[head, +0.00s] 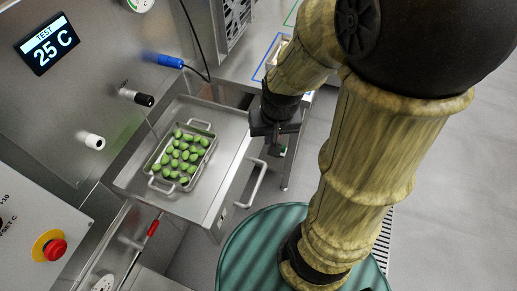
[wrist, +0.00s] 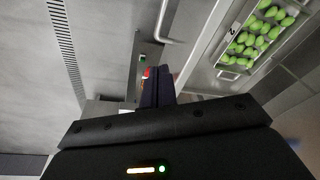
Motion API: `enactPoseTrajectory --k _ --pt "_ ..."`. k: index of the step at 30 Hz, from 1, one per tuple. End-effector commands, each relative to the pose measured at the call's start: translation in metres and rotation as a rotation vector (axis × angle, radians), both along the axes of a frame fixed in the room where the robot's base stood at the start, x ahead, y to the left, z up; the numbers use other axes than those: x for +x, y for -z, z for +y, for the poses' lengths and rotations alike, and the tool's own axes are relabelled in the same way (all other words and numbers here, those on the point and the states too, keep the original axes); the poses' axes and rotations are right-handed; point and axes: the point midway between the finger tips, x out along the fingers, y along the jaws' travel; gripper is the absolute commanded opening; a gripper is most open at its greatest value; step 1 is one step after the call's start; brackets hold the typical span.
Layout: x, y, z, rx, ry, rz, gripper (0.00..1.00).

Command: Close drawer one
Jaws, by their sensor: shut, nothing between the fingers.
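Drawer one, by its look the pulled-out metal drawer (head: 224,165), sticks out from the machine.
The machine wall carries a red stop button (head: 54,249), black knob (head: 144,100), white knob (head: 94,142) and blue plug (head: 170,61). A red-handled lever (head: 153,228) sits near the drawer's lower left. A counter stands behind my gripper. Grey floor is free at right.

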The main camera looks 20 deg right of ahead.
Motion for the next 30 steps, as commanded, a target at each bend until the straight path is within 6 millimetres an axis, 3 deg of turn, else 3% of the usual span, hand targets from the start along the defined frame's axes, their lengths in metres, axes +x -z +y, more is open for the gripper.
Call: enactPoseTrajectory --k 8,14,18,23,30 --pt "0.022 0.055 -0.036 0.316 0.78 0.228 0.0" --pt "0.059 0.083 -0.069 0.633 1.354 0.371 0.0" --pt "0.089 0.096 -0.104 0.871 1.681 0.438 0.0" --pt "0.107 0.099 -0.13 1.029 1.852 0.468 0.0" --pt "0.109 0.097 -0.132 1.045 1.865 0.469 0.0"
